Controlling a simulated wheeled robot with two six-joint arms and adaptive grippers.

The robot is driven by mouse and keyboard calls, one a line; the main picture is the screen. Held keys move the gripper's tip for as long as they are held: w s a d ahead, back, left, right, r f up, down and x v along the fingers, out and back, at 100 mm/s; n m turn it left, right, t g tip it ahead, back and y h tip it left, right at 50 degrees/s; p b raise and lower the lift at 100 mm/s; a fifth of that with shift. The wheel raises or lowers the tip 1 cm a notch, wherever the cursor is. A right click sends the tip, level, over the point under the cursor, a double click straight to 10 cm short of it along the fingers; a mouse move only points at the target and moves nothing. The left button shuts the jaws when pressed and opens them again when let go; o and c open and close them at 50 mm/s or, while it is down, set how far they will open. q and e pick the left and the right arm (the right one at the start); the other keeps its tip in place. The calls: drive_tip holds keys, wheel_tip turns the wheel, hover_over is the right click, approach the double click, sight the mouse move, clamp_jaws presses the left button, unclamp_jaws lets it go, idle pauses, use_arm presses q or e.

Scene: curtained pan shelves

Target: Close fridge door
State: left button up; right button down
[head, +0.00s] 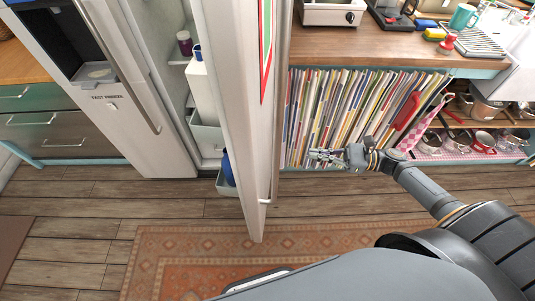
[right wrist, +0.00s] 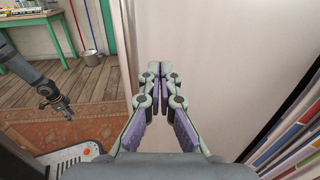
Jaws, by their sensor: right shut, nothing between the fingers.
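The fridge door (head: 238,140) stands open, seen nearly edge-on in the head view, with its bottom corner over the rug. The fridge interior (head: 165,25) and door bins (head: 206,135) show to its left. My right gripper (head: 315,155) is on the door's right, outer side, with its fingers pointing toward it. In the right wrist view the shut, empty fingers (right wrist: 160,68) face the pale door panel (right wrist: 225,50); whether they touch it I cannot tell. My left gripper (right wrist: 62,108) is small in the right wrist view, beyond the door's free edge; its fingers are unclear.
The freezer side (head: 150,130) with its dispenser is closed at left. A shelf of upright, colourful thin items (head: 350,105) is behind my right gripper, under a wooden counter (head: 375,48). A patterned rug (head: 180,245) covers the floor. A bucket (right wrist: 93,56) stands farther off.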

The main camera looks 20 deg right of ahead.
sight(260, 148)
drive_tip(key=p+x, duration=0.1)
drive_tip(key=x, duration=1.2)
drive_tip(key=shift+w, duration=0.15)
drive_tip(key=shift+w+a, duration=0.2)
drive_tip(key=shift+a, duration=0.2)
